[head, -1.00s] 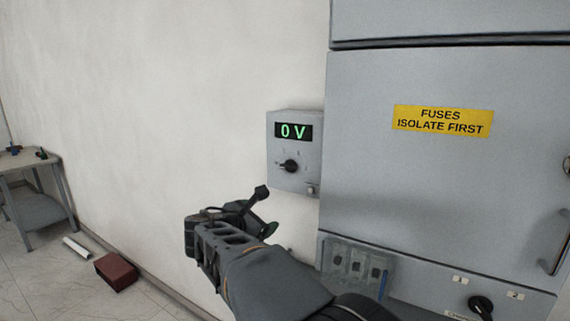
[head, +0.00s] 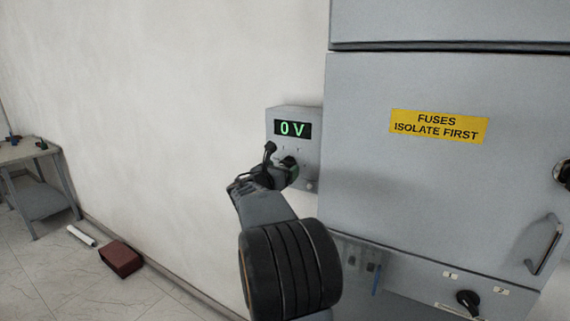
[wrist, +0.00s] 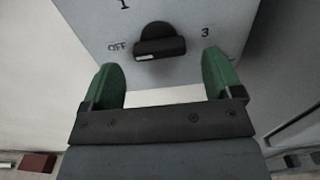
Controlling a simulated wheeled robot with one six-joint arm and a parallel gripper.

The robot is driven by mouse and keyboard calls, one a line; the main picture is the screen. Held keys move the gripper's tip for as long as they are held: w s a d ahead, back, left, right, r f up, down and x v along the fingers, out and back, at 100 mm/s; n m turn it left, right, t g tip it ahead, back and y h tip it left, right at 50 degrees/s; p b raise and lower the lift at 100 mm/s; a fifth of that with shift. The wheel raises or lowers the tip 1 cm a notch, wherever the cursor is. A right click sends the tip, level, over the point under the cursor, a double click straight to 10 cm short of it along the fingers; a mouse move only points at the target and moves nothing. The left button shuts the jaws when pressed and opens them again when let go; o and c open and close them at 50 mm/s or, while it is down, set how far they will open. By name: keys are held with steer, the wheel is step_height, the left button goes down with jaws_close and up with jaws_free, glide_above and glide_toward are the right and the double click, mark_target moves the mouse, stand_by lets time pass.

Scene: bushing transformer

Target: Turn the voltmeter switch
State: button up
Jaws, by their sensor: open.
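The voltmeter (head: 312,140) is a grey box on the wall with a green display reading 0 V. In the head view my gripper (head: 280,160) is in front of its lower part and hides the switch. In the wrist view the black voltmeter switch (wrist: 158,42) shows on the box face, with the marks OFF, 1 and 3 around it. The switch's white line is toward the OFF side. My gripper (wrist: 163,85) is open, its two green fingertips apart and empty. The switch is ahead of the gap between them, and no contact shows.
A large grey cabinet (head: 420,190) with a yellow fuse label (head: 438,125) stands close to the right. A handle (head: 544,245) and a black knob (head: 468,302) are on it. A table (head: 35,150), a dark red box (head: 120,260) and a white roll (head: 81,236) are at left.

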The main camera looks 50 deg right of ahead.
steer(key=shift+x, duration=1.2)
steer(key=shift+c, duration=0.5)
steer(key=c, duration=0.8)
steer(key=shift+f+m+b, duration=0.15)
steer(key=shift+m+b, duration=0.15)
steer(key=shift+b, duration=0.05)
steer(key=shift+w+m+b, duration=0.15)
steer(key=shift+m+b, duration=5.35)
steer(key=shift+b, duration=1.45)
steer(key=shift+r, duration=0.25)
